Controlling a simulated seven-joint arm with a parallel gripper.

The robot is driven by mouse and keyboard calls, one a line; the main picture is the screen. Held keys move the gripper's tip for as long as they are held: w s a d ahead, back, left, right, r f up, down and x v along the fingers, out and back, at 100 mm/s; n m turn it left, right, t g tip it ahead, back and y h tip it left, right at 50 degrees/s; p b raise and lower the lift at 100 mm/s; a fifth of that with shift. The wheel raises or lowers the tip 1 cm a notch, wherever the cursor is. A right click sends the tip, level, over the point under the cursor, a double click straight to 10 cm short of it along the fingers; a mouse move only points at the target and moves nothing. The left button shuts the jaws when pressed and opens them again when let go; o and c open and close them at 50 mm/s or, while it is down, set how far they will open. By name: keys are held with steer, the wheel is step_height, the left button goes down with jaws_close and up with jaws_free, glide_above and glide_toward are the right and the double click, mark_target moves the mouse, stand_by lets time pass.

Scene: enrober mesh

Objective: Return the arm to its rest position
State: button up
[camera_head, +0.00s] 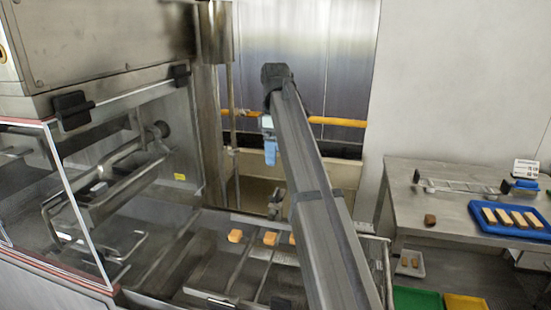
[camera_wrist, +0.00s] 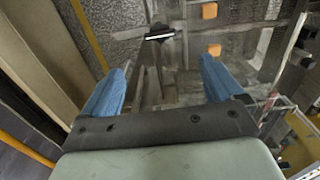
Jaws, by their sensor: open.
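My gripper (camera_head: 270,152) is raised over the far side of the enrober mesh (camera_head: 215,275) in the head view, its blue fingers pointing down. In the wrist view the two blue fingers of my gripper (camera_wrist: 163,82) stand wide apart with nothing between them. Orange-brown pieces lie on the mesh below: a left one (camera_head: 235,236), a middle one (camera_head: 270,238), and one partly hidden behind my arm (camera_head: 292,239). Two pieces show beyond the fingers in the wrist view, an upper one (camera_wrist: 209,10) and a lower one (camera_wrist: 214,50). My gripper touches none of them.
The enrober housing (camera_head: 100,45) with a clear guard (camera_head: 50,200) stands at the left. A steel table (camera_head: 450,215) at the right holds a blue tray (camera_head: 485,226) of several bars, a wire rack (camera_head: 455,187) and a brown piece (camera_head: 430,220). Green (camera_head: 417,299) and yellow (camera_head: 465,302) bins are below.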

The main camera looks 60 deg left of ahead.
steer(key=shift+w, duration=0.1)
stand_by(0.6)
